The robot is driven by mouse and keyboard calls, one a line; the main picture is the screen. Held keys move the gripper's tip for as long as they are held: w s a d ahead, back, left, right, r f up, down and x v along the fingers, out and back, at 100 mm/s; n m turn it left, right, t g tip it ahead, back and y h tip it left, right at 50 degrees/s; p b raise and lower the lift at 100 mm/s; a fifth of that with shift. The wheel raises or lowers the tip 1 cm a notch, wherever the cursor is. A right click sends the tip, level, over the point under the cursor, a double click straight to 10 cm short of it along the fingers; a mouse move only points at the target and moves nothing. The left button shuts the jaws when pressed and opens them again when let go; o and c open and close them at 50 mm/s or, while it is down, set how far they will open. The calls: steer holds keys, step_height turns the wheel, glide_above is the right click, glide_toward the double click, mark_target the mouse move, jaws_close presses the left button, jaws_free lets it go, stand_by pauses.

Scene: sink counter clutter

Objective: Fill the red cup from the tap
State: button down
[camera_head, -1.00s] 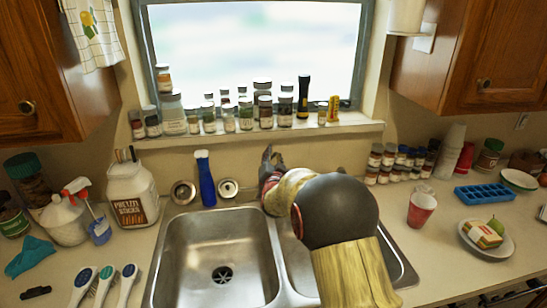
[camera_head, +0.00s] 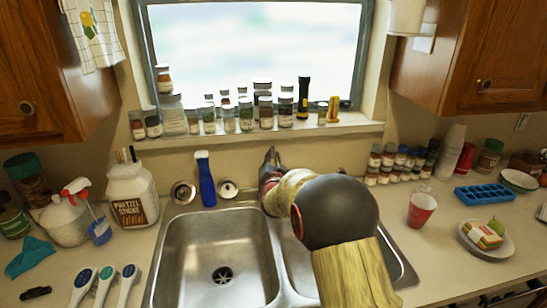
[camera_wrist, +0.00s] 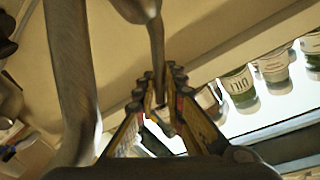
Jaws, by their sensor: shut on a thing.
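A red cup (camera_head: 422,210) with a pale rim stands upright on the counter, right of the sink. My gripper (camera_head: 270,156) is at the back of the sink, well left of the cup. In the wrist view its fingers (camera_wrist: 160,112) are closed around the end of a slim metal lever (camera_wrist: 156,50), which looks like the tap's handle. A thicker metal tube (camera_wrist: 72,80), likely the tap's spout, runs beside it. In the head view my arm hides the tap and much of the right basin (camera_head: 402,262). I see no running water.
The left basin (camera_head: 215,255) is empty. A blue bottle (camera_head: 206,182) stands behind it. Jars (camera_head: 265,112) line the windowsill. Right of the cup are a blue ice tray (camera_head: 485,194), a food plate (camera_head: 487,250) and another red cup (camera_head: 465,158) beside stacked pale cups.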

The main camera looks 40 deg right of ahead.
steer(key=shift+w+r+n+g+p, duration=0.3)
steer(key=shift+w+g+p, duration=0.1)
steer(key=shift+p, duration=0.3)
steer(key=shift+w+a+n+p, duration=0.1)
steer(key=shift+n+p, duration=0.2)
steer(key=shift+p, duration=0.05)
steer(key=shift+f, duration=0.1)
steer(key=c, duration=2.3)
jaws_free()
steer(key=o, duration=0.4)
steer(key=shift+a, duration=0.1)
